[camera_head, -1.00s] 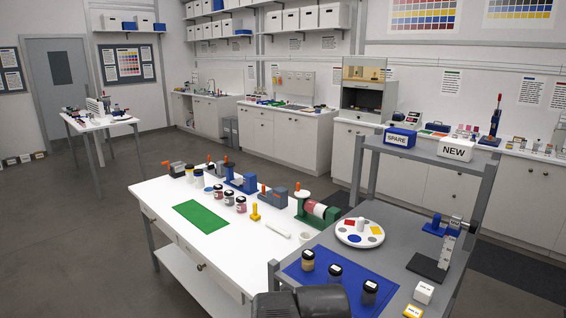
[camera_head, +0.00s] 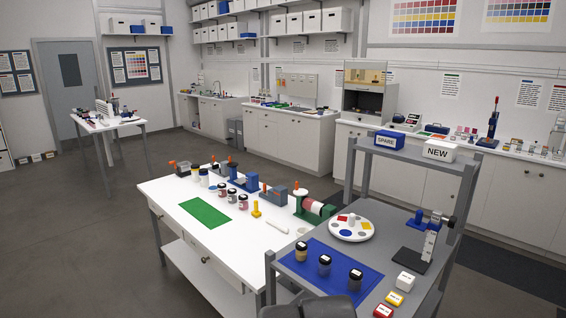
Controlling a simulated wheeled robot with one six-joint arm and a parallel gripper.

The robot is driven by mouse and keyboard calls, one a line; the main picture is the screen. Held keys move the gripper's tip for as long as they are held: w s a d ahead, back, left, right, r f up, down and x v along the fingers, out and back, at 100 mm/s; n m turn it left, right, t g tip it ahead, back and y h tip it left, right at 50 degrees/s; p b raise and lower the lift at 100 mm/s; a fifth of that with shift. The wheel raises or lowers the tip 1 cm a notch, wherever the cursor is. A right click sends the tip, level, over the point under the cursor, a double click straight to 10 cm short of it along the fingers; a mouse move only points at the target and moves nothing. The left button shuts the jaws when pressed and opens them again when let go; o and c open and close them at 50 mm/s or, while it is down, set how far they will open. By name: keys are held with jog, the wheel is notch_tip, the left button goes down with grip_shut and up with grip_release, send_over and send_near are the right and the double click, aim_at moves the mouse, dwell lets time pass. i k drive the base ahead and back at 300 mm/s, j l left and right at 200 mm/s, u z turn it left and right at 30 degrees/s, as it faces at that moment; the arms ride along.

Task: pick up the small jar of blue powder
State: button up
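The middle jar (camera_head: 324,267) looks blue-grey and is the likeliest blue powder jar. A dark rounded part of my own arm shows at the bottom edge, in front of the mat. My gripper's fingers are not in view.
A round palette (camera_head: 351,237) and a dark stand (camera_head: 411,261) sit behind the mat. Small boxes (camera_head: 404,282) stand to its right. A grey shelf frame rises behind. The white table (camera_head: 176,192) holds more jars (camera_head: 232,196).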

aim_at(324, 263)
jog(key=k+u, duration=0.15)
jog(key=i+j+z, duration=0.25)
jog(key=i, duration=0.25)
jog(key=i+j+z, duration=0.25)
jog(key=i, duration=0.25)
